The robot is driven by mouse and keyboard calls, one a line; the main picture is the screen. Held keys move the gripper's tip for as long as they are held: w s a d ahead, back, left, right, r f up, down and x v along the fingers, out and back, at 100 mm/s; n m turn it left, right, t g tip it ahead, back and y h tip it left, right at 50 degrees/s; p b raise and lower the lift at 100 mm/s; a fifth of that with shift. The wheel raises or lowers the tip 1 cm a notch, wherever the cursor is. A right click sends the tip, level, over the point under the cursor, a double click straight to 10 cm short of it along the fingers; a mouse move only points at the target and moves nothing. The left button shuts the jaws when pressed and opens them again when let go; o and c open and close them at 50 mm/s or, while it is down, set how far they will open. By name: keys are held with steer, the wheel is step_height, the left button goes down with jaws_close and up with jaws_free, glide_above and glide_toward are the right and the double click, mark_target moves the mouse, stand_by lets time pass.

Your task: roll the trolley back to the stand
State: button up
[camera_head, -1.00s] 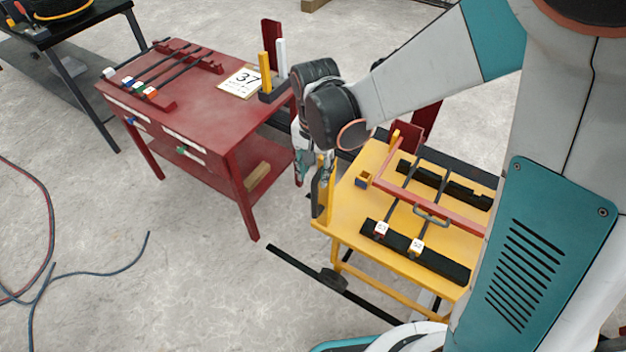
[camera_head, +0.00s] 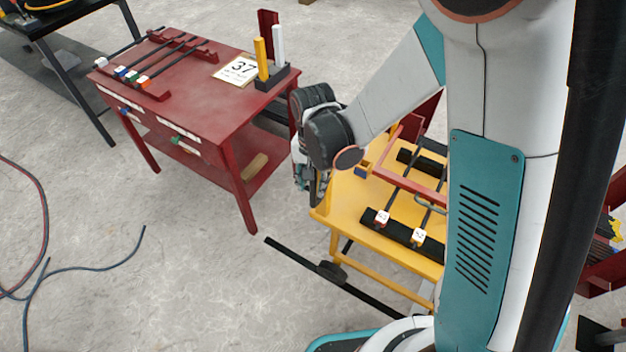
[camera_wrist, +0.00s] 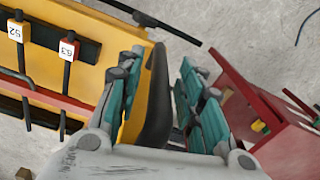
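The yellow trolley (camera_head: 335,205) stands at the centre right, partly hidden behind my arm. Black racks on it hold rods with white number tags, and a red bar runs across its top. It also shows in the wrist view (camera_wrist: 85,88). A black grip (camera_wrist: 156,100) is at its near-left corner. My gripper (camera_head: 318,195) is at that corner; in the wrist view its teal fingers (camera_wrist: 160,92) are apart, one on each side of the grip, with a gap on the right side. A red table (camera_head: 190,85) with a card marked 37 stands to the left; I cannot tell which thing is the stand.
A black rail (camera_head: 320,272) lies on the floor in front of the trolley. Cables (camera_head: 95,270) lie on the floor at left. A black table (camera_head: 60,35) stands far left, and a dark red frame (camera_head: 605,265) at the right edge. The front-left floor is mostly clear.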

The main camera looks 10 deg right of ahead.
jaws_close()
steer(key=shift+a, duration=0.1)
steer(key=w+a, duration=1.5)
steer(key=a, duration=0.4)
steer(key=shift+w+a, duration=0.2)
steer(key=shift+a, duration=0.1)
steer(key=shift+r, duration=0.1)
steer(key=shift+o, duration=1.3)
jaws_free()
steer(key=shift+a, duration=0.15)
